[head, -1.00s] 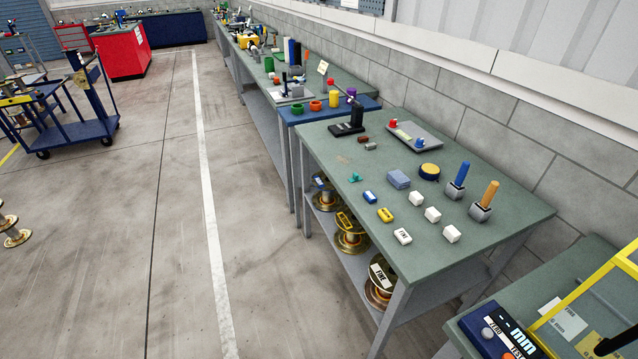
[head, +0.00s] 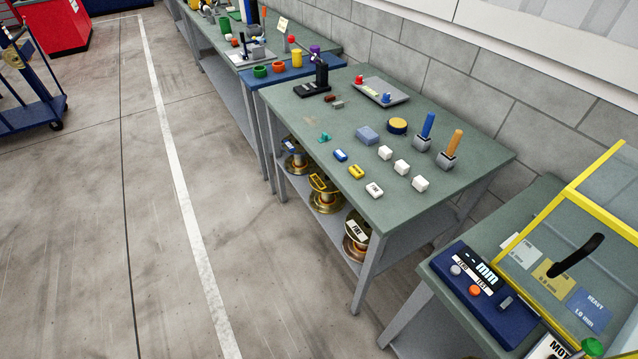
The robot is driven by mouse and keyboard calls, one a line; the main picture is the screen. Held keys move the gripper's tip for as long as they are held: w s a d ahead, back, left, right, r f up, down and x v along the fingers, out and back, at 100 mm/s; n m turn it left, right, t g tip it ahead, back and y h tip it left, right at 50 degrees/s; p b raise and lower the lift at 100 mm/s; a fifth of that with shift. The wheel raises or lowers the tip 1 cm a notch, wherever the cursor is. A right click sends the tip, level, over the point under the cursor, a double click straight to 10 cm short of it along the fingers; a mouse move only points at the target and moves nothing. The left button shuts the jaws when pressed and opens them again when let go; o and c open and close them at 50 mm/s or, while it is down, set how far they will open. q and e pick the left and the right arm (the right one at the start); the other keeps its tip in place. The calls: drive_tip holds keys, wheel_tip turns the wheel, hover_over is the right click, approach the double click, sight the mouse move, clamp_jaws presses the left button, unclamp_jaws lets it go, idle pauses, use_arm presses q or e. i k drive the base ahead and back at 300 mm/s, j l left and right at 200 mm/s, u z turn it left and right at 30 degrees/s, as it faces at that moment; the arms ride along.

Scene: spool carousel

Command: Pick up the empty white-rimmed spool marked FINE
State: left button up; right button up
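A spool with a white label reading FINE (head: 357,233) stands on the lower shelf under the green-topped table, at its near end. Part of it is hidden by the tabletop, and I cannot tell whether wire is wound on it. Beside it on the same shelf are a spool with a yellow label (head: 324,188) and, farther off, one with a blue label (head: 294,158). Neither of my grippers shows in the head view.
The green-topped table (head: 300,113) carries small blocks, including a white labelled one (head: 374,190). A table leg (head: 366,285) stands near the FINE spool. At right is a bench with a blue gauge box (head: 478,300) and yellow frame (head: 530,223).

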sight(365, 235)
drive_tip(key=k+z, duration=0.5)
drive_tip(key=k, duration=0.2)
drive_tip(key=z, duration=0.25)
drive_tip(key=i+j+z, duration=0.2)
drive_tip(key=j+z, duration=0.15)
drive_tip(key=i+j+z, duration=0.15)
drive_tip(key=j+z, duration=0.25)
drive_tip(key=i+j+z, duration=0.1)
drive_tip(key=j+z, duration=0.25)
drive_tip(key=i+j, duration=0.1)
drive_tip(key=j, duration=0.75)
drive_tip(key=i+j+z, duration=0.1)
drive_tip(key=j, duration=0.35)
